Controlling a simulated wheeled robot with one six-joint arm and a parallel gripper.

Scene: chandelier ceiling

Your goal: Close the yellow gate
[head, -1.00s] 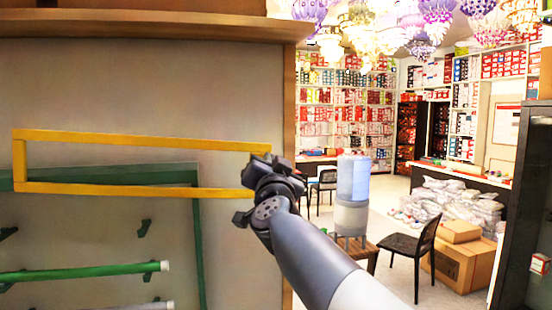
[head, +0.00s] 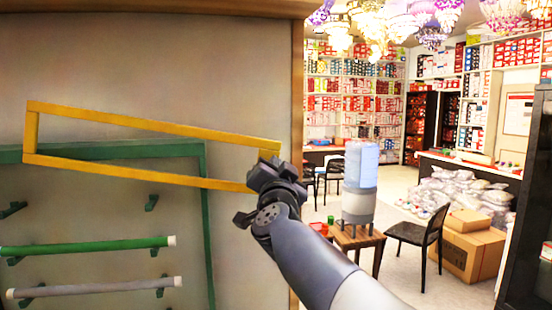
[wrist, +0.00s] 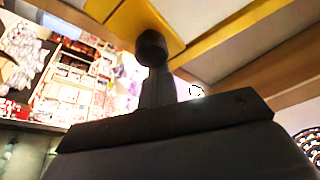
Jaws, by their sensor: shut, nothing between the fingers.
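The yellow gate (head: 110,120) is a long, narrow rectangular frame in front of the pale wall panel at the left of the head view. Its bars slope down to the right. My gripper (head: 272,165) is at the gate's right end and partly hides that end. In the wrist view, a yellow bar (wrist: 200,45) lies at the top, and my gripper's dark, rounded tip (wrist: 151,47) overlaps it. My gripper is shut with nothing held. I cannot tell whether it touches the gate.
A green rack (head: 90,243) with rails is mounted on the wall below the gate. A wooden post (head: 296,80) edges the panel. To the right, a water dispenser (head: 360,185) on a small table, a black chair (head: 415,240) and cardboard boxes (head: 470,250) stand on open floor.

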